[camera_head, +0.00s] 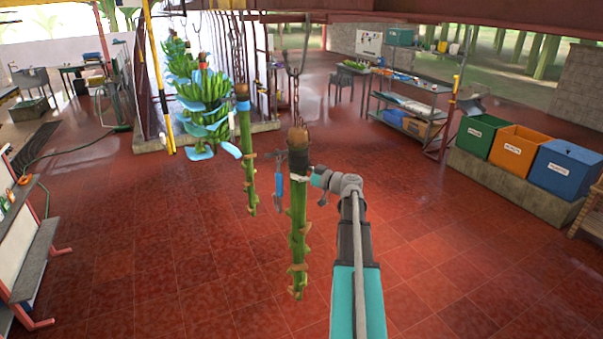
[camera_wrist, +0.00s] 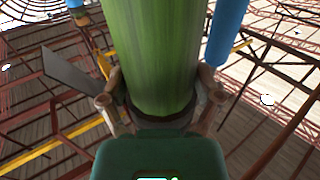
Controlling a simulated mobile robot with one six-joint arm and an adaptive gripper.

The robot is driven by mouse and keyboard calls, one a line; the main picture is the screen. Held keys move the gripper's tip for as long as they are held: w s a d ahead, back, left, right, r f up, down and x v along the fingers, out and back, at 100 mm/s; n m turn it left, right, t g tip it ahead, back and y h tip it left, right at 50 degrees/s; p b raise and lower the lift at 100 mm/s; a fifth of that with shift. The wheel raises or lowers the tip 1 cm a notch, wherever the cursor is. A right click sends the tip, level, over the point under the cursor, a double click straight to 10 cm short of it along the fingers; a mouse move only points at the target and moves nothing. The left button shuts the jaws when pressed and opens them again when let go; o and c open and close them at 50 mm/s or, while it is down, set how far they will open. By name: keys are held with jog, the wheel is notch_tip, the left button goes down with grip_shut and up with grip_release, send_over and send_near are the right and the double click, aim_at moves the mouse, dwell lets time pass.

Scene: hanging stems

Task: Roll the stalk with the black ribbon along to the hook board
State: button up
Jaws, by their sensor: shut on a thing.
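The stalk with the black ribbon (camera_head: 298,225) hangs upright from a chain and hook in the middle of the head view. Its dark band (camera_head: 297,158) is near the top, under a brown cut end. My gripper (camera_head: 300,177) is shut around the stalk just below the band. In the wrist view the green stalk (camera_wrist: 155,55) fills the space between the fingers (camera_wrist: 160,105), one on each side. A second stalk (camera_head: 249,160) with a blue band hangs behind, to the left, apart from mine. I cannot pick out the hook board for certain.
Banana bunches (camera_head: 205,105) with blue sheets hang farther back on the left. A blue-and-grey thing (camera_head: 281,185) shows close left of the held stalk. A white panel (camera_head: 20,225) stands at the left edge. Green, orange and blue bins (camera_head: 520,150) stand right. Red floor is clear between.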

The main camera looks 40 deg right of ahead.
jog(key=shift+w, duration=0.3)
jog(key=w+d, duration=0.3)
jog(key=w, duration=1.1)
jog(key=w+d, duration=0.3)
jog(key=w, duration=1.1)
jog(key=shift+d, duration=0.2)
jog(key=o, duration=1.1)
jog(key=shift+w, duration=0.1)
